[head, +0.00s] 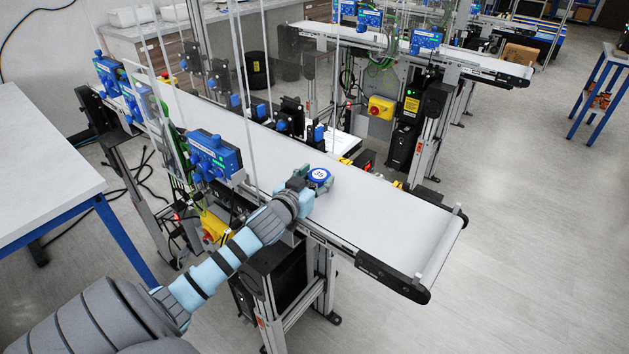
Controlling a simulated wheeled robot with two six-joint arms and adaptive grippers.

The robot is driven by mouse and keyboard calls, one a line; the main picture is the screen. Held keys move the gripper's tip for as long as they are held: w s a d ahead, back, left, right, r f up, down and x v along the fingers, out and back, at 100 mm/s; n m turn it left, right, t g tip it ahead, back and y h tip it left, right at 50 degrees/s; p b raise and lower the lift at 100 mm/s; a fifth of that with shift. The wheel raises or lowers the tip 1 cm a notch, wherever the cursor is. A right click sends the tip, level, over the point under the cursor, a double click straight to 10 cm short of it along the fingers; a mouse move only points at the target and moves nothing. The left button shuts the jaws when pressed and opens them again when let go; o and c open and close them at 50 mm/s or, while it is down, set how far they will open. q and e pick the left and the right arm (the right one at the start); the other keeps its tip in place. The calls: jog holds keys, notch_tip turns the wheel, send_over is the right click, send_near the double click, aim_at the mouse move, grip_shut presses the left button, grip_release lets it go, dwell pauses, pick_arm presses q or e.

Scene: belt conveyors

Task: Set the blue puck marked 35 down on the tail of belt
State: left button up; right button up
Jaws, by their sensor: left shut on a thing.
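The blue puck (319,175) has a white top marked 35. It is over the near conveyor belt (385,215), whose white surface runs from the upper left to a roller end (440,250) at the lower right. My left gripper (305,188) reaches in from the lower left and is shut on the puck at its near left side. The fingers are small and partly hidden by the wrist. I cannot tell whether the puck touches the belt or is held just above it. My right gripper is not in view.
Blue sensor boxes (214,155) stand along the belt's near side, and dark devices with blue parts (291,117) along its far side. Thin clear panels rise around the upper belt. The belt surface right of the puck is bare. A white table (40,150) is at left.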

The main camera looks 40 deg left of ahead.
pick_arm(q)
jog(key=o, duration=1.3)
jog(key=p+v, duration=0.1)
jog(key=v, duration=1.1)
jog(key=shift+w+r, duration=0.1)
jog(key=shift+a, duration=0.1)
